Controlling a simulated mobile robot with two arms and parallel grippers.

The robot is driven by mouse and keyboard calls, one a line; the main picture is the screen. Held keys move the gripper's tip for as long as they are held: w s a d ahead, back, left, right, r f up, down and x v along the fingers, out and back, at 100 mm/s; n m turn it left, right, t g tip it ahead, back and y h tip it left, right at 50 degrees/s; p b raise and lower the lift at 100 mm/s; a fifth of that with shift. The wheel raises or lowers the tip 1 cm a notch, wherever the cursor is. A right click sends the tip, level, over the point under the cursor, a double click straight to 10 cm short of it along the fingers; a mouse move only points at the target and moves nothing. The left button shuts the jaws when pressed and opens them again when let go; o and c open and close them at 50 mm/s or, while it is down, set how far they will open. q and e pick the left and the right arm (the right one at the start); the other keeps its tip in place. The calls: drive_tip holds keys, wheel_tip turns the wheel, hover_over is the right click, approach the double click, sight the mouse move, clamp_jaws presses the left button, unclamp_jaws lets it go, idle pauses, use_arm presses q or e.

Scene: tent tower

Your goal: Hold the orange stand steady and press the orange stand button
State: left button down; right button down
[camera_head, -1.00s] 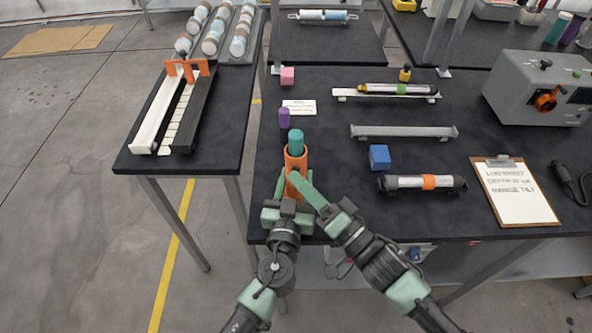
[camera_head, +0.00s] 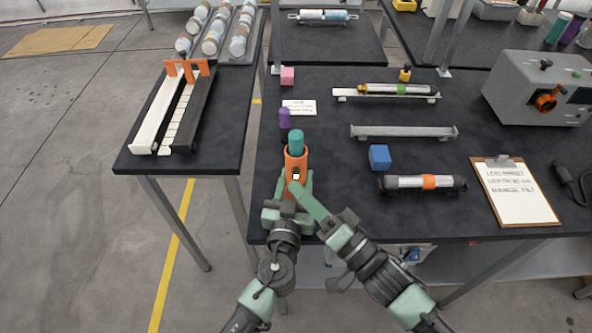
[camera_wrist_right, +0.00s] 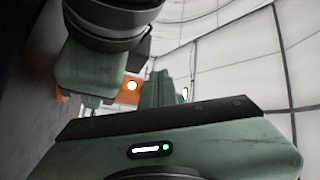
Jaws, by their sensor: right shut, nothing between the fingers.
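The orange stand (camera_head: 296,160) is upright near the front edge of the dark table, with a teal cylinder (camera_head: 296,140) in its top. My left gripper (camera_head: 295,188) has one finger on each side of the stand's lower part and is shut on it. A small bright button (camera_head: 296,177) glows on the stand's near face; it also glows in the right wrist view (camera_wrist_right: 132,86). My right gripper (camera_head: 295,186) is shut and empty, its tip just below the button. I cannot tell whether the tip touches the stand.
A blue cube (camera_head: 379,157) and a dark-ended tube (camera_head: 406,183) lie to the right. A clipboard (camera_head: 514,192) is further right. The table's left edge is close to the stand.

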drive_tip(key=shift+s, duration=2.15)
use_arm(q)
drive_tip(key=c, duration=0.7)
unclamp_jaws()
